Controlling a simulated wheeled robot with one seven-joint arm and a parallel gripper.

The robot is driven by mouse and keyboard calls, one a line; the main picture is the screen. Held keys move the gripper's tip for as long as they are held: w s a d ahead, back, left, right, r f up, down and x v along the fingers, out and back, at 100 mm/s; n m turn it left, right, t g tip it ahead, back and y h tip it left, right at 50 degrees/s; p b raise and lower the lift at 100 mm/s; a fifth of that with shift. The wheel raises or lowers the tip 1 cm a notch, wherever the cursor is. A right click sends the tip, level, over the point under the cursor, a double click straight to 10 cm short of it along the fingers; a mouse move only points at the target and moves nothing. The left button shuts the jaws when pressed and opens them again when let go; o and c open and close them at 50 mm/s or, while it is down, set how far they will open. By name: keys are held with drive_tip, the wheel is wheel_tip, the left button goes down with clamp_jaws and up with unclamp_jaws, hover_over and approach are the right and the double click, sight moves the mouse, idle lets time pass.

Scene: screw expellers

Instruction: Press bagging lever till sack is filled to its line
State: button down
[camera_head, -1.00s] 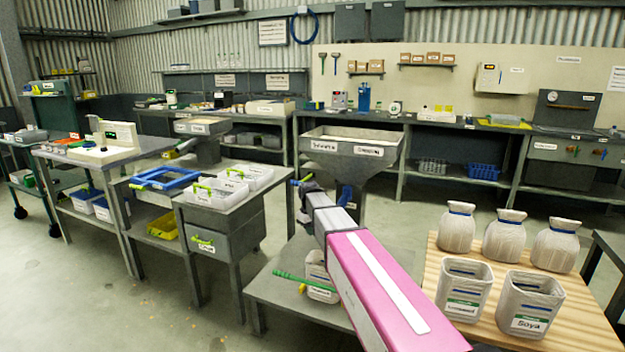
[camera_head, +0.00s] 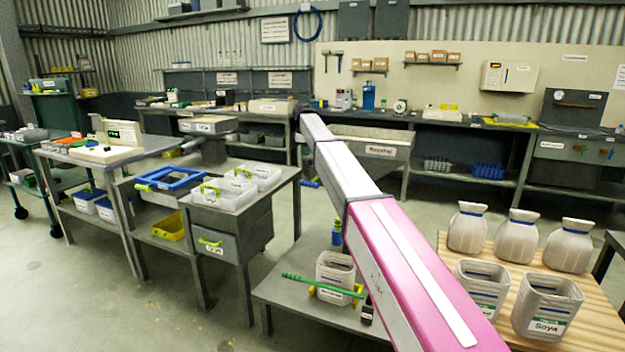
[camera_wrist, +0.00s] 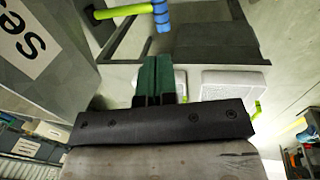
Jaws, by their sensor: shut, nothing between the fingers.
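A green lever (camera_head: 312,285) reaches out to the left in front of an open white sack (camera_head: 335,269) on a low grey stand (camera_head: 283,293). The sack's fill level and line cannot be made out. A grey hopper (camera_head: 372,149) stands behind, partly covered by my arm. My gripper's dark green fingers (camera_wrist: 159,82) are together and empty in the wrist view. In the head view the fingers cannot be made out at the far end of my arm. A blue and lime handle (camera_wrist: 160,14) shows ahead of the fingers, apart from them.
A wooden table (camera_head: 455,252) at right holds three tied sacks and two open ones, one labelled Soya (camera_head: 546,306). A grey bench at left carries white bins (camera_head: 229,191) and a blue tray (camera_head: 171,178). Open floor (camera_head: 70,300) lies at front left.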

sight(309, 182)
drive_tip(key=shift+f, duration=0.15)
drive_tip(key=f, duration=0.4)
drive_tip(key=w+f, duration=0.1)
drive_tip(key=f, duration=0.4)
drive_tip(key=w+d+f, duration=0.1)
drive_tip(key=f, duration=0.3)
drive_tip(key=shift+w+f, duration=0.25)
drive_tip(key=shift+f, duration=0.05)
drive_tip(key=shift+s+f, duration=0.15)
drive_tip(key=shift+f, duration=0.15)
wheel_tip(309, 182, down, 7)
drive_tip(key=t+h, duration=0.1)
drive_tip(key=t, duration=0.2)
drive_tip(key=shift+t, duration=0.4)
drive_tip(key=shift+f, duration=0.1)
drive_tip(key=v, duration=1.4)
drive_tip(key=shift+s+a, duration=0.4)
